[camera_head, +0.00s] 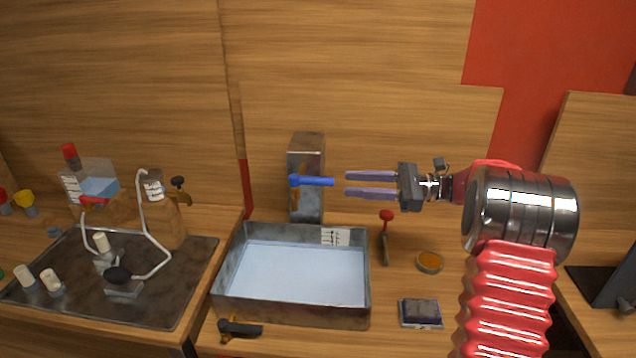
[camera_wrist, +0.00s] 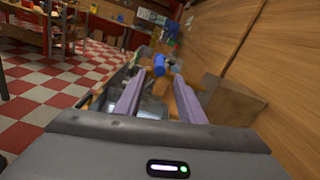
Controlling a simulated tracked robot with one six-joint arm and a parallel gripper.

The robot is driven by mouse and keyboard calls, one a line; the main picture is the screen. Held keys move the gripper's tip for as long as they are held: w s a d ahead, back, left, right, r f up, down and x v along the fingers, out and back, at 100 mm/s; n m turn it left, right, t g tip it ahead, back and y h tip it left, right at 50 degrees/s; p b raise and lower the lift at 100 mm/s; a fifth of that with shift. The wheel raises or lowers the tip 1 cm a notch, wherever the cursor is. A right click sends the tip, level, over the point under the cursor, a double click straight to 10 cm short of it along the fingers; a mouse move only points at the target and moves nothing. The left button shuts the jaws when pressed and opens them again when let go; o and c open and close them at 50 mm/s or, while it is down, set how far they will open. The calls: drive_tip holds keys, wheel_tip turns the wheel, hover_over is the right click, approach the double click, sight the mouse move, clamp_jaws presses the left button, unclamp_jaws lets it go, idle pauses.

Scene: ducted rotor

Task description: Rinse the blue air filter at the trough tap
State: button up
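The trough (camera_head: 222,290) is a grey metal basin holding pale water. Behind it stands a metal post (camera_head: 308,155) with a blue lever (camera_head: 315,181), which appears to be the tap; I see no running stream. My gripper (camera_head: 346,184) is open and empty, its two purple fingers pointing left, with the tips just right of the lever's free end. In the wrist view the blue lever end (camera_wrist: 160,65) shows ahead between the fingertips. A dark blue rectangular block in a pale frame (camera_head: 421,312), likely the air filter, lies on the bench right of the trough.
A red-handled tool (camera_head: 386,225) and a round tin with orange contents (camera_head: 429,262) stand right of the trough. A black-and-orange clamp (camera_head: 240,328) lies at its front. Left is a dark tray (camera_head: 170,295) with tubing, near bottles. A wooden wall stands behind.

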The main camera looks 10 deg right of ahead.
sight(319, 181)
drive_tip(key=x, duration=0.9)
drive_tip(key=shift+a, duration=0.25)
drive_tip(key=shift+c, duration=0.6)
clamp_jaws()
drive_tip(key=shift+w, duration=0.1)
